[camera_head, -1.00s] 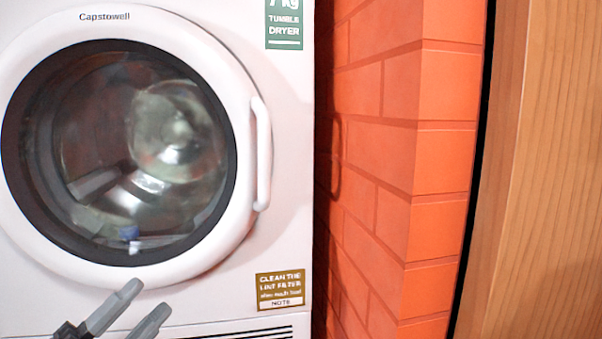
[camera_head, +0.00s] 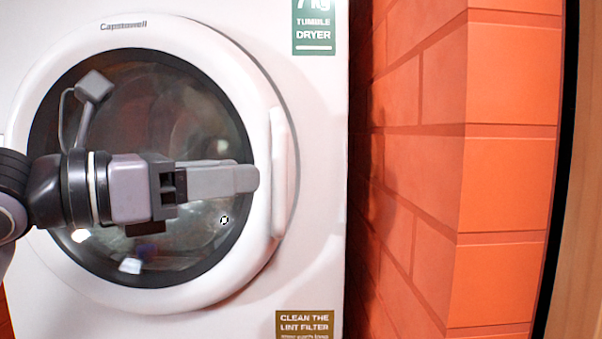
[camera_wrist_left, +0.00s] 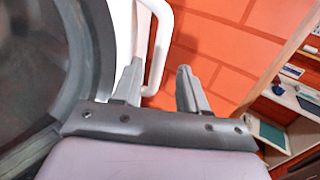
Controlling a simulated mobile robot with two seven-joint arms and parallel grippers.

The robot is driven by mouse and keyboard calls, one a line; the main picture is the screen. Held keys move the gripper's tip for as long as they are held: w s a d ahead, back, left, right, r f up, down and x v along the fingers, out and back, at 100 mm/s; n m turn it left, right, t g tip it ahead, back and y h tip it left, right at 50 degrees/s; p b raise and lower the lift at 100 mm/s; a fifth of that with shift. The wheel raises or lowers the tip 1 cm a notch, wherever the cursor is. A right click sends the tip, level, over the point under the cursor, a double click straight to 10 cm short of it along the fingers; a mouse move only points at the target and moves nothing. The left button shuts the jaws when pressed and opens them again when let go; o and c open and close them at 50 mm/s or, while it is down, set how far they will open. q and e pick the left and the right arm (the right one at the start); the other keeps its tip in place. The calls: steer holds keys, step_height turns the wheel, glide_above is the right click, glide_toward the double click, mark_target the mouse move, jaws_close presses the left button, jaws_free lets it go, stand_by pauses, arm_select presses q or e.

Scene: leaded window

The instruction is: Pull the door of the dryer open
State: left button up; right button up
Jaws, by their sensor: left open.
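The white dryer (camera_head: 325,200) has a round door (camera_head: 150,300) with a dark glass window, and the door looks shut. Its white vertical handle (camera_head: 283,170) is on the right side of the door rim. My left gripper (camera_head: 257,180) is in front of the glass, its fingers pointing right, with the tips just left of the handle. In the left wrist view the fingers (camera_wrist_left: 158,75) are spread apart, and the handle (camera_wrist_left: 160,45) shows between and beyond them. I cannot tell whether a finger touches it. My right gripper is not in view.
An orange brick wall (camera_head: 510,180) stands close to the right of the dryer. A wooden panel (camera_head: 580,280) is at the far right. The left wrist view shows shelves (camera_wrist_left: 285,110) with small items at the right.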

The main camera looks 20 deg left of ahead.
mark_target(280, 212)
arm_select(q)
steer(key=p+x, duration=0.2)
steer(key=x, duration=0.4)
steer(key=shift+w+d+r, duration=0.1)
steer(key=shift+r, duration=0.05)
steer(key=shift+w+d, duration=0.2)
steer(key=shift+w, duration=0.05)
jaws_close()
